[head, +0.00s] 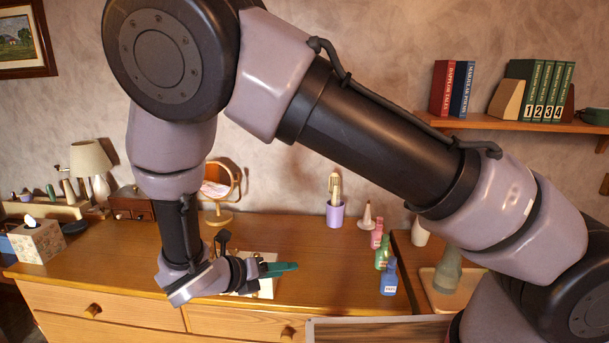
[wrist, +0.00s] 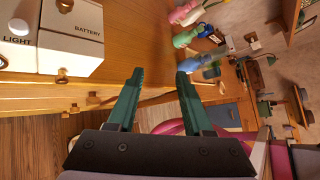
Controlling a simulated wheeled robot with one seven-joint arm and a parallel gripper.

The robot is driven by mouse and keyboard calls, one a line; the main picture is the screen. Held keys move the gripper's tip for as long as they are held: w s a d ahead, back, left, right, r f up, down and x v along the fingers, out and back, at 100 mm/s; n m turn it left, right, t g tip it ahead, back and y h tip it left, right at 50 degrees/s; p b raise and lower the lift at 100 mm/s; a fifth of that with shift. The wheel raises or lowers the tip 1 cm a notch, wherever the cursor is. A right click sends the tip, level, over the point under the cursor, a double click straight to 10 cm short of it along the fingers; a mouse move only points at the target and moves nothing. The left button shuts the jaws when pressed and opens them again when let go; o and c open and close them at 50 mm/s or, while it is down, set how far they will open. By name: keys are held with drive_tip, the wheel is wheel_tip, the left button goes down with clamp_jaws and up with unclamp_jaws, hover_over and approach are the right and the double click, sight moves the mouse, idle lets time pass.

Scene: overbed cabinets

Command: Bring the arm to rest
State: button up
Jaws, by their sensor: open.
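My gripper (head: 282,268) has teal fingers and hangs low over the front of the wooden dresser (head: 320,285), pointing right in the head view. In the wrist view my gripper (wrist: 159,78) is open, with its two fingers apart and nothing between them. The arm is bent, with its upper part spanning the head view and its forearm hanging down over the dresser. I cannot tell the exact height of the fingers above the dresser top.
Pink (head: 376,236), green (head: 383,255) and blue (head: 389,281) bottles stand right of the gripper. A white box labelled BATTERY and LIGHT (wrist: 88,48) is close by. A mirror (head: 216,192), a purple cup (head: 335,215) and a tissue box (head: 38,246) stand on the dresser. A bookshelf (head: 530,125) is upper right.

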drive_tip(key=w+d+r+m+g+y, duration=0.2)
drive_tip(key=d+r+m+g+y, duration=0.15)
drive_tip(key=d+r+m, duration=0.65)
drive_tip(key=w+d+r+m+g+y, duration=0.3)
drive_tip(key=d+r+m+g, duration=0.2)
drive_tip(key=d+r+m, duration=0.5)
drive_tip(key=s+d+r+m+t+y, duration=0.2)
drive_tip(key=s+d+r+m+t, duration=0.1)
drive_tip(key=r+m, duration=0.5)
drive_tip(key=s+d+r+m+t+y, duration=0.2)
drive_tip(key=s+d+r+m+t, duration=0.2)
drive_tip(key=d+r+m, duration=0.3)
drive_tip(key=shift+s+d+r+m, duration=0.45)
drive_tip(key=shift+r+m, duration=0.7)
drive_tip(key=shift+m, duration=1.45)
drive_tip(key=shift+s+a+y, duration=0.1)
drive_tip(key=shift+y, duration=0.15)
